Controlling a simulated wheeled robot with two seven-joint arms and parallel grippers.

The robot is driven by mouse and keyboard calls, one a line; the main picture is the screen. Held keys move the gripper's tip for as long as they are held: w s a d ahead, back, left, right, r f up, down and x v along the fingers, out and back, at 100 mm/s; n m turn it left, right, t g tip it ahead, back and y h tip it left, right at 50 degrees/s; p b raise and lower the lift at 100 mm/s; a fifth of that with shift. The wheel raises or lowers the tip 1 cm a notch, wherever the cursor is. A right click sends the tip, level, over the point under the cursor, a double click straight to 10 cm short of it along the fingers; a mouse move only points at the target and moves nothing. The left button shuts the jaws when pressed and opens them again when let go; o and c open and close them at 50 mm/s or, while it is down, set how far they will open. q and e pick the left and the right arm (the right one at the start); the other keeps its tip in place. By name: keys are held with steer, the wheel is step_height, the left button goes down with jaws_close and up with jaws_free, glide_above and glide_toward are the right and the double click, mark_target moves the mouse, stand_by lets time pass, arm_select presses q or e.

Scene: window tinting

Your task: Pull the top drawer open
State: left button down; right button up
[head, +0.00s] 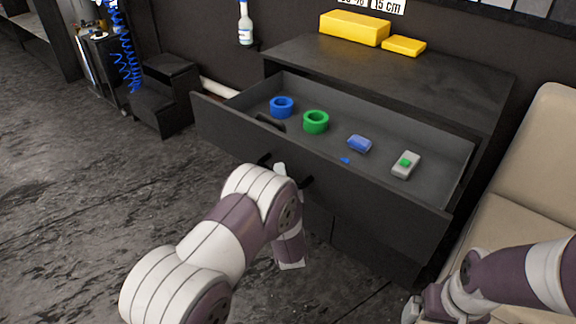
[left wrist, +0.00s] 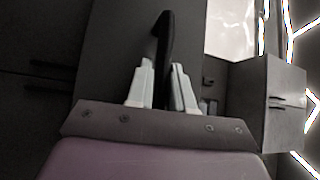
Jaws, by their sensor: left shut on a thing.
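The dark top drawer (head: 330,172) is pulled well out of the black cabinet (head: 400,85), with its inside in view. My left gripper (head: 281,170) is at the middle of the drawer front, partly hidden by my arm. In the left wrist view its two pale fingers (left wrist: 162,72) are closed on the black drawer handle (left wrist: 165,35). Ends of the handle (head: 306,181) show on both sides of the gripper in the head view. My right gripper (head: 428,304) is low at the lower right, apart from the drawer; its jaw opening is unclear.
In the drawer are a blue ring (head: 282,107), a green ring (head: 316,122), a blue block (head: 360,144) and a grey tool with a green button (head: 405,165). Yellow boxes (head: 354,28) lie on the cabinet. A beige seat (head: 530,215) stands close at the right.

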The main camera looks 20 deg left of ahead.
arm_select(q)
steer(key=shift+s+a+p, duration=0.25)
steer(key=shift+s+a, duration=0.1)
steer(key=shift+s, duration=0.45)
steer(key=shift+s+a+p, duration=0.25)
steer(key=shift+s+a, duration=0.1)
steer(key=shift+s, duration=0.45)
steer(key=c, duration=1.1)
jaws_free()
steer(key=shift+d, duration=0.1)
steer(key=p+v, duration=0.1)
steer(key=v, duration=1.1)
steer(key=shift+s, duration=0.35)
